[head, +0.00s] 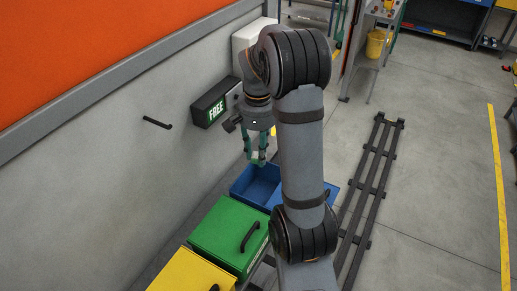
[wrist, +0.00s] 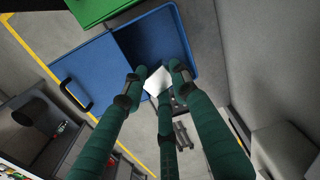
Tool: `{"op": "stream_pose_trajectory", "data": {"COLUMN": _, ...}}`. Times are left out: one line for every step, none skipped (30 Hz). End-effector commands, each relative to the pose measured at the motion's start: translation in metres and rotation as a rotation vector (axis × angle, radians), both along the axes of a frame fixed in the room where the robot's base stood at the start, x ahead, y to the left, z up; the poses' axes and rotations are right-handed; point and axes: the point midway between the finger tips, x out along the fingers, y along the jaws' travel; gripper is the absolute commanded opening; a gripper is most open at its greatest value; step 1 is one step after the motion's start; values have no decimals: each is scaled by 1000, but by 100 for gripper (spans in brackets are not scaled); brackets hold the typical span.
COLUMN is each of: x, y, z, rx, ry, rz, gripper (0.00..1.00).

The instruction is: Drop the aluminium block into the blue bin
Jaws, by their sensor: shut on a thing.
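The aluminium block (wrist: 157,82) is a small pale piece held between the green fingers of my gripper (wrist: 158,88). In the head view my gripper (head: 256,160) points down above the blue bin (head: 262,184). In the wrist view the blue bin (wrist: 192,62) is partly open. A dark blue inside shows on the right, and a lid with a black handle covers the left. The block appears over the near edge of the opening in that view. My arm hides part of the bin in the head view. The height of the block above the bin is hard to tell.
A green bin (head: 228,236) with a closed, handled lid stands beside the blue one, and a yellow bin (head: 192,273) beyond it. A wall with a black "FREE" sign (head: 215,108) is close on the left. A dark floor rail (head: 366,190) runs on the right.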

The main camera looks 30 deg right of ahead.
Motion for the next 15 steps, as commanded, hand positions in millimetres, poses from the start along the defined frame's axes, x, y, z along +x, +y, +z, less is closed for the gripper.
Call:
{"op": "stream_pose_trajectory", "data": {"x": 0, "y": 0, "z": -11, "rx": 1, "ry": 1, "rz": -1, "gripper": 0}}
{"op": "stream_pose_trajectory", "data": {"x": 0, "y": 0, "z": -15, "rx": 1, "ry": 1, "rz": -1, "gripper": 0}}
{"op": "stream_pose_trajectory", "data": {"x": 0, "y": 0, "z": -20, "rx": 1, "ry": 1, "rz": 0, "gripper": 0}}
{"op": "stream_pose_trajectory", "data": {"x": 0, "y": 0, "z": -24, "rx": 1, "ry": 1, "rz": 0, "gripper": 0}}
{"op": "stream_pose_trajectory", "data": {"x": 0, "y": 0, "z": -28, "rx": 1, "ry": 1, "rz": 0, "gripper": 0}}
{"op": "stream_pose_trajectory", "data": {"x": 0, "y": 0, "z": -34, "rx": 0, "ry": 0, "rz": 1, "gripper": 0}}
{"op": "stream_pose_trajectory", "data": {"x": 0, "y": 0, "z": -37, "rx": 0, "ry": 0, "rz": 2, "gripper": 0}}
{"op": "stream_pose_trajectory", "data": {"x": 0, "y": 0, "z": -42, "rx": -1, "ry": -1, "rz": 2, "gripper": 0}}
{"op": "stream_pose_trajectory", "data": {"x": 0, "y": 0, "z": -47, "rx": -1, "ry": -1, "rz": 1, "gripper": 0}}
{"op": "stream_pose_trajectory", "data": {"x": 0, "y": 0, "z": -51, "rx": -1, "ry": -1, "rz": 1, "gripper": 0}}
{"op": "stream_pose_trajectory", "data": {"x": 0, "y": 0, "z": -54, "rx": -1, "ry": -1, "rz": 1, "gripper": 0}}
{"op": "stream_pose_trajectory", "data": {"x": 0, "y": 0, "z": -58, "rx": -1, "ry": -1, "rz": 1, "gripper": 0}}
{"op": "stream_pose_trajectory", "data": {"x": 0, "y": 0, "z": -61, "rx": -1, "ry": -1, "rz": 1, "gripper": 0}}
{"op": "stream_pose_trajectory", "data": {"x": 0, "y": 0, "z": -63, "rx": -1, "ry": -1, "rz": 1, "gripper": 0}}
{"op": "stream_pose_trajectory", "data": {"x": 0, "y": 0, "z": -65, "rx": -1, "ry": -1, "rz": 1, "gripper": 0}}
